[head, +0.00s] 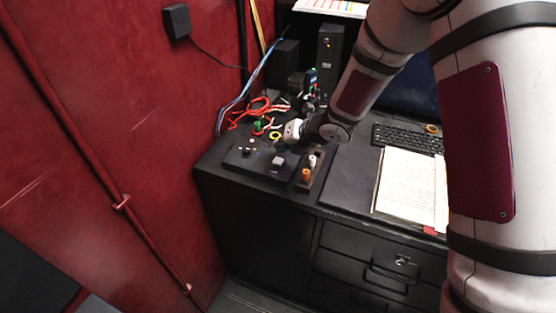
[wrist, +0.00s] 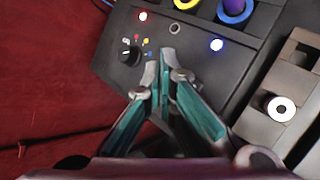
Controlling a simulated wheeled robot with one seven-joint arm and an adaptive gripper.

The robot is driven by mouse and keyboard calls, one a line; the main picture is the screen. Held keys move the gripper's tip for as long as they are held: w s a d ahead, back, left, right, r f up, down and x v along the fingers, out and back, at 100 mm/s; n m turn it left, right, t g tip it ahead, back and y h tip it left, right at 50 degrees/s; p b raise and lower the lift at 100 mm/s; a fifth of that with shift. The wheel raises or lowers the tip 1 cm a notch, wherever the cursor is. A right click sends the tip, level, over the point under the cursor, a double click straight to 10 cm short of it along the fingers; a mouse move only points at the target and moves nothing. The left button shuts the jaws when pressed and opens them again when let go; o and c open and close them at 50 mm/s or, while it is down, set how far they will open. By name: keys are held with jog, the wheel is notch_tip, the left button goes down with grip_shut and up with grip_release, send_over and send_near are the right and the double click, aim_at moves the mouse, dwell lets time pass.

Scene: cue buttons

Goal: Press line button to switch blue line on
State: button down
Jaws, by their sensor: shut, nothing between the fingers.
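I cannot tell which control is the line button. My gripper (wrist: 160,58) is shut and empty, its tips over the panel between knob and ringed button. Contact cannot be told.
A holder (head: 316,172) with white and orange pieces stands right of the panel. Yellow (wrist: 184,3) and blue-purple (wrist: 235,8) rings sit beyond it in the wrist view. Red cables (head: 258,108) lie behind. A keyboard (head: 408,138) and open book (head: 405,180) are right. A red wall (head: 110,130) bounds the left.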

aim_at(280, 159)
jog(key=shift+r+p, duration=0.45)
jog(key=shift+r, duration=1.3)
